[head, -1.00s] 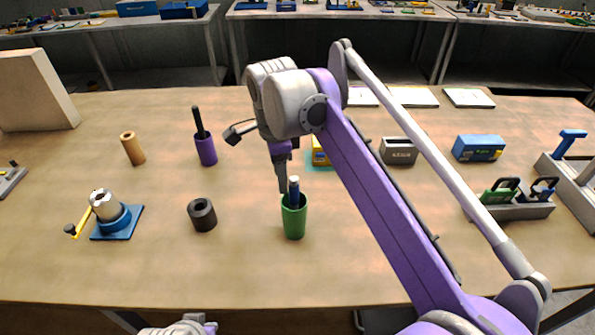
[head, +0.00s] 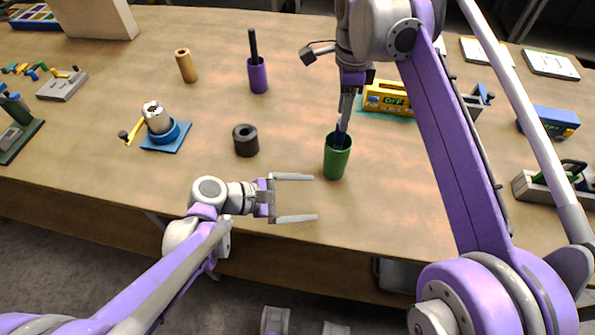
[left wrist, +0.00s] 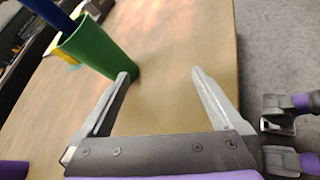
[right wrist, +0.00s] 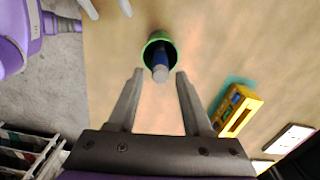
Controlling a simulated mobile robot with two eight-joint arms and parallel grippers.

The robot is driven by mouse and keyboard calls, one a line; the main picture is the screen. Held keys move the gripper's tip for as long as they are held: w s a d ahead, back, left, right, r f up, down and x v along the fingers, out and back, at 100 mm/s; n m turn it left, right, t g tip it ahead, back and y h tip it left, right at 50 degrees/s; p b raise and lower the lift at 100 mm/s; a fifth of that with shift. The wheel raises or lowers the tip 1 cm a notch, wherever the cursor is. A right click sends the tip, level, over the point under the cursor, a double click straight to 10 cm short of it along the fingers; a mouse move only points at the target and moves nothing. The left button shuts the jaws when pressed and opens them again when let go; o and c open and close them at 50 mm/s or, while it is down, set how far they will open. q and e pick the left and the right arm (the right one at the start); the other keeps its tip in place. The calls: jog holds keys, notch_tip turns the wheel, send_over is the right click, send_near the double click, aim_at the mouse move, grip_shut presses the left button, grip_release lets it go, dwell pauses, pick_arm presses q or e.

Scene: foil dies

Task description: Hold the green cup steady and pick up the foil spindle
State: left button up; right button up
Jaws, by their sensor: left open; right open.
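The green cup (head: 337,160) stands upright near the table's front edge. The foil spindle, a blue rod with a pale tip (right wrist: 160,70), stands in the cup; its dark upper part also shows in the head view (head: 340,133). My right gripper (right wrist: 155,75) is open above the cup, with its fingers either side of the spindle's tip in the right wrist view; contact cannot be told. My left gripper (head: 315,198) is open and empty, low at the left of the cup. In the left wrist view the cup (left wrist: 98,48) is beyond one fingertip.
A dark ring (head: 246,141), a blue stand with a metal cylinder (head: 160,125), a purple holder with a black rod (head: 257,76) and a tan cylinder (head: 186,66) stand to the left. A yellow box (head: 387,98) is behind the cup to the right.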

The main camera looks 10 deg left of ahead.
aim_at(337, 159)
pick_arm(q)
jog(key=w+n+t+h, duration=0.1)
jog(key=w, duration=0.1)
jog(key=w+a+n+t+h, duration=0.1)
jog(key=n, duration=0.1)
jog(key=w+n+t, duration=0.1)
jog(key=w, duration=0.1)
jog(key=shift+w+a+f+n+h, duration=0.25)
jog(key=shift+w+a+n+h, duration=0.1)
jog(key=shift+a+n+h, duration=0.05)
jog(key=shift+w+a+n+t+h, duration=0.4)
jog(key=shift+w+a+n+t, duration=0.1)
jog(key=shift+n, duration=0.3)
jog(key=x, duration=1)
jog(key=shift+w+d, duration=0.25)
jog(key=shift+d, duration=0.1)
